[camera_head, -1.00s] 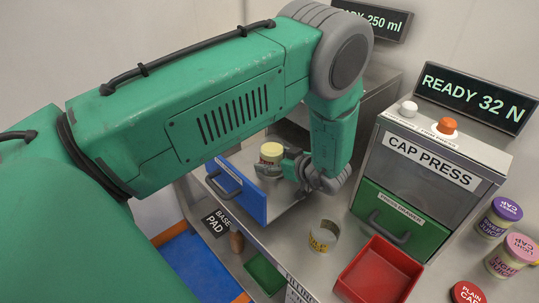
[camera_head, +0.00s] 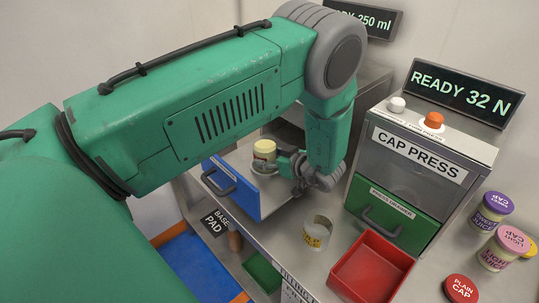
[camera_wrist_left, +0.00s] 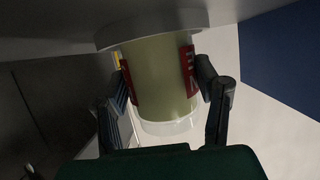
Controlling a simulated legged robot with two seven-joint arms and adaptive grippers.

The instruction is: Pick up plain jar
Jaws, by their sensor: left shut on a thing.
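A jar (camera_head: 264,150) with pale yellow contents is in the open drawer with the blue front (camera_head: 231,187), left of centre in the head view. In the left wrist view the jar (camera_wrist_left: 160,85) shows a red label and sits between the two fingers. My left gripper (camera_head: 274,164) is shut on this jar, with a finger on each side of it. The gripper partly hides the jar's lower part in the head view, so I cannot tell whether it touches the surface below. My right gripper is in neither view.
A clear jar with a yellow label (camera_head: 317,233) stands on the counter, left of a red tray (camera_head: 368,268). The cap press (camera_head: 419,155) with its green drawer stands behind them.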

